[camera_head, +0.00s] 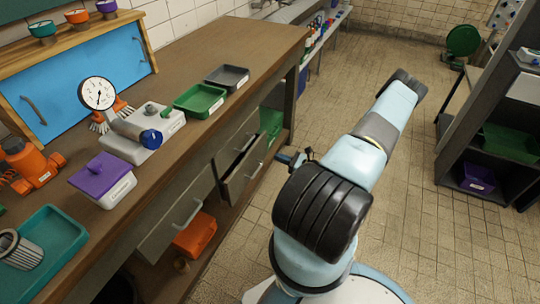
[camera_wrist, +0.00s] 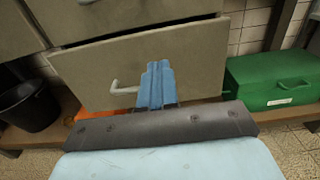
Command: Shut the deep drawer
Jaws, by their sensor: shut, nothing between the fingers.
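A grey drawer (camera_head: 245,172) under the bench stands partly open in the head view, its dark inside showing behind the front. In the wrist view its broad front (camera_wrist: 200,62) fills the upper middle, with a gap along its top edge. Its pale bar handle (camera_wrist: 124,89) is just left of my fingers. My gripper (camera_wrist: 156,68) is shut and empty, its blue fingers pointing at the drawer front. In the head view my gripper (camera_head: 285,158) is just right of the drawer front. I cannot tell whether the fingertips touch it.
Another drawer (camera_head: 175,218) is to the left. A green box (camera_wrist: 270,80) is on the lower shelf at right, and a black bucket (camera_wrist: 27,103) stands at left. A dark shelf unit (camera_head: 490,130) stands across the aisle. Tiled floor (camera_head: 400,230) lies clear between.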

